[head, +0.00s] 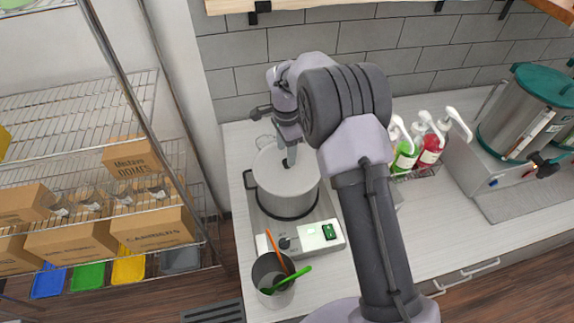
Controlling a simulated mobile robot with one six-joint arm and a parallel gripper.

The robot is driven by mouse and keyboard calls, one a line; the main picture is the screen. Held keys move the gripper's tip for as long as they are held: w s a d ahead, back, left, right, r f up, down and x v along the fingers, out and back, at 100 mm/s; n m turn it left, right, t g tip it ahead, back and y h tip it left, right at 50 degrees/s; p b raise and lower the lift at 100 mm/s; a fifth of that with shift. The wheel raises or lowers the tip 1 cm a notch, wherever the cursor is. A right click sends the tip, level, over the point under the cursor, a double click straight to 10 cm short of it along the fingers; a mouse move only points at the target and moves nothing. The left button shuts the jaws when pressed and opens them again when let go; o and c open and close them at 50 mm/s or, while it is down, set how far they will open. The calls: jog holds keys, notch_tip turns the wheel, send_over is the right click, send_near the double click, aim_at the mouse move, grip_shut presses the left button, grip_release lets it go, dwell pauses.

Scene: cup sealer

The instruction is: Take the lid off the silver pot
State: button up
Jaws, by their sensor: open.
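The silver pot (287,204) stands on a small cooker (293,234) on the counter, left of my arm. Its pale lid (275,172) is on top and appears seated on the rim. A dark side handle sticks out at the pot's left. My gripper (290,158) points down over the middle of the lid, with its fingertips at or just above the lid's knob. The gripper is open. The knob is mostly hidden behind the fingers, so I cannot tell whether they touch it.
A metal cup (272,281) with orange and green utensils stands in front of the cooker. Pump bottles (431,148) stand right of my arm, with a large teal-lidded dispenser (524,113) beyond. A wire shelf with boxes (153,229) is at left. A tiled wall closes the back.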

jog(key=f, duration=0.1)
jog(key=f+p, duration=0.1)
jog(key=f, duration=0.2)
jog(key=shift+w+d+f, duration=0.15)
jog(key=shift+w+f, duration=0.1)
jog(key=shift+w, duration=0.1)
jog(key=shift+w+f, duration=0.1)
jog(key=shift+f, duration=0.1)
jog(key=shift+c, duration=0.5)
jog(key=shift+s+r, duration=0.1)
jog(key=shift+s, duration=0.1)
jog(key=c, duration=0.3)
jog(key=shift+w, duration=0.1)
grip_shut()
jog(key=shift+r, duration=0.1)
